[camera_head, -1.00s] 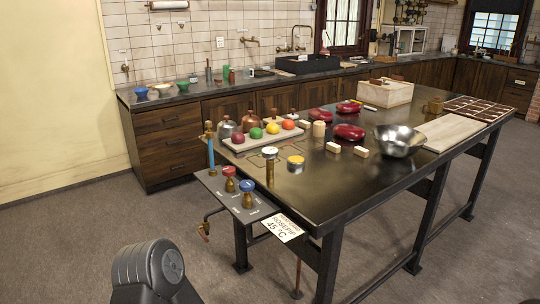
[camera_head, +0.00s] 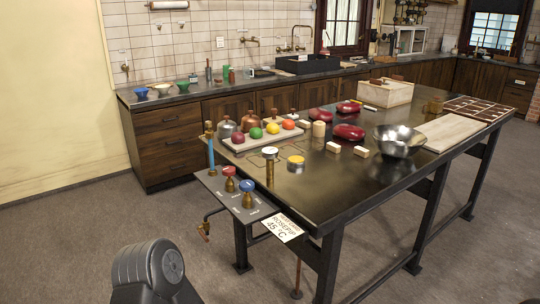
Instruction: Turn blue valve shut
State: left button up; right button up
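The blue valve (camera_head: 247,187) has a blue round knob on a brass stem and stands on a grey panel (camera_head: 212,180) at the left front corner of the dark table. The red valve (camera_head: 229,172) stands just left of it and behind. I cannot tell from here how far either valve is turned. A dark grey part of my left arm (camera_head: 150,272) shows at the bottom left, apart from the panel. Neither of my grippers shows.
A blue tube (camera_head: 211,152) rises behind the valves. A tray of coloured balls (camera_head: 233,146), a steel bowl (camera_head: 399,141) and red objects (camera_head: 348,132) stand on the table. Floor left of the table is clear.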

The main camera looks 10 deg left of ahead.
aim_at(248, 186)
jog(key=i+l+u, duration=0.3)
jog(key=i+l, duration=0.15)
jog(key=l, duration=0.2)
jog(key=i+l+u, duration=0.15)
jog(key=l, duration=0.25)
